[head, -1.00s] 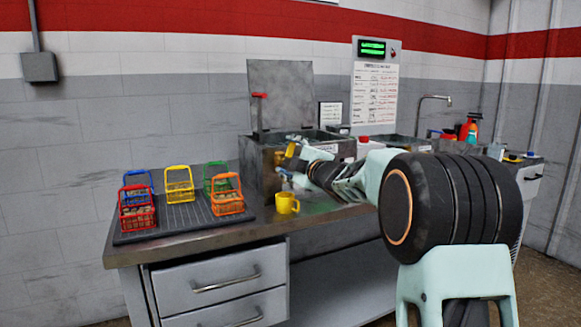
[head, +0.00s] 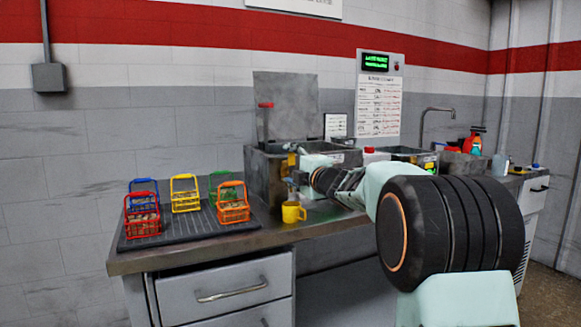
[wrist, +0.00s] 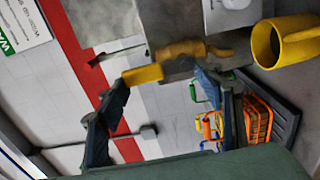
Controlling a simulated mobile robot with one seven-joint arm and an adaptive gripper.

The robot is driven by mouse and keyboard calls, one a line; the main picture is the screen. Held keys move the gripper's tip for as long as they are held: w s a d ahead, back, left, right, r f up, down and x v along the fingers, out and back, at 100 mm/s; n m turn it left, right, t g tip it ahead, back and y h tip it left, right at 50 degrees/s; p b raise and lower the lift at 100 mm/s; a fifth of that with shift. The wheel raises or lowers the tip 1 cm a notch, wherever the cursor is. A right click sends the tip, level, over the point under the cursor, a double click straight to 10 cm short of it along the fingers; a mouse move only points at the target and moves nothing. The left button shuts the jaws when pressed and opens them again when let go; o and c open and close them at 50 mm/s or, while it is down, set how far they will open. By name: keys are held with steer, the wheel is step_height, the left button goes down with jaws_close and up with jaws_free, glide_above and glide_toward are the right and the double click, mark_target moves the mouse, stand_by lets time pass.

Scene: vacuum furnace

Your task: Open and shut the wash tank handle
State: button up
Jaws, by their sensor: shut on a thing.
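The wash tank (head: 262,180) is a grey metal box on the bench, with its lid (head: 286,103) standing up behind it. A yellow handle (head: 291,159) is at the tank's front, and it also shows in the wrist view (wrist: 183,49). My gripper (head: 294,180) is at the tank's front, shut on the yellow handle. In the wrist view my gripper (wrist: 175,84) has one dark finger on either side of the yellow parts. The exact contact is partly hidden, and my arm covers the tank's right side in the head view.
A yellow mug (head: 293,212) stands on the bench just below my gripper. Several coloured wire baskets (head: 185,193) sit on a dark ribbed mat (head: 180,228) at left. A sink tap (head: 423,120) and a spray bottle (head: 473,142) are farther right. Drawers (head: 240,285) are under the bench.

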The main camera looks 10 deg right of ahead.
steer(key=o, duration=1.7)
steer(key=v, duration=1.2)
steer(key=shift+r, duration=0.1)
